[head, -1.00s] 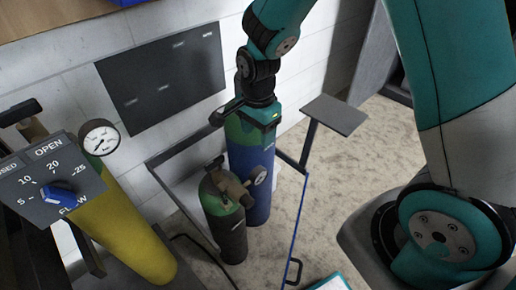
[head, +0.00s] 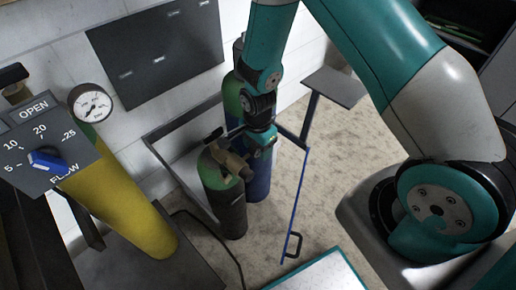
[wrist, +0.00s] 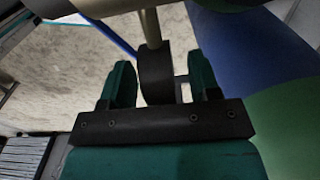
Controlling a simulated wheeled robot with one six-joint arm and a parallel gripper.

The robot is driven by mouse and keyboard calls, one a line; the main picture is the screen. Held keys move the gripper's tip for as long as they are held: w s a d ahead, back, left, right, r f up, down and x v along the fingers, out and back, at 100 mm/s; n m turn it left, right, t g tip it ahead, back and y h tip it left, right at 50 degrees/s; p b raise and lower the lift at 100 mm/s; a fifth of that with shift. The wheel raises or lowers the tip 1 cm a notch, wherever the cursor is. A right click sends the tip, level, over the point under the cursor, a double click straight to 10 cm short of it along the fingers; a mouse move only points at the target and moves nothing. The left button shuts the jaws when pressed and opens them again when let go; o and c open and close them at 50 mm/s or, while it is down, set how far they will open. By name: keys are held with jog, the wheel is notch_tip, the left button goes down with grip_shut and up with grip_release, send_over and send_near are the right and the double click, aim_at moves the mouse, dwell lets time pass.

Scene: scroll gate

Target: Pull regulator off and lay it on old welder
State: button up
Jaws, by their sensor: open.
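The brass regulator (head: 230,162) sits on top of the smaller dark cylinder with a green shoulder (head: 229,205) in the head view. My gripper (head: 254,148) is at its right side and hides its gauge there. In the wrist view my gripper (wrist: 162,76) is open, with one teal finger on each side of the round dark gauge (wrist: 154,75). A brass stem (wrist: 150,27) runs up from the gauge. I cannot tell whether the fingers touch it. I cannot identify the old welder for sure; a teal-edged flat top (head: 325,275) shows at the bottom edge.
A taller blue and green cylinder (head: 258,183) stands close behind. A rail frame with a blue bar (head: 297,205) and handle surrounds the cylinders. A yellow cylinder (head: 125,210), gauge (head: 90,102) and flow panel (head: 48,150) are at left. A small grey plate (head: 334,86) stands right.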

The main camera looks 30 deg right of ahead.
jog(key=shift+f, duration=0.35)
grip_shut()
dwell(0.3)
jog(key=shift+s+d, duration=0.1)
jog(key=shift+s, duration=0.15)
dwell(0.5)
jog(key=shift+s+d+p, duration=0.1)
jog(key=shift+s+d, duration=0.1)
jog(key=shift+s, duration=0.5)
jog(key=shift+s+d+p, duration=0.1)
jog(key=shift+s+d, duration=0.15)
jog(key=shift+s, duration=0.4)
jog(key=shift+s+d+p, duration=0.1)
jog(key=shift+s+d, duration=0.1)
jog(key=shift+s, duration=0.5)
jog(key=shift+r, duration=0.1)
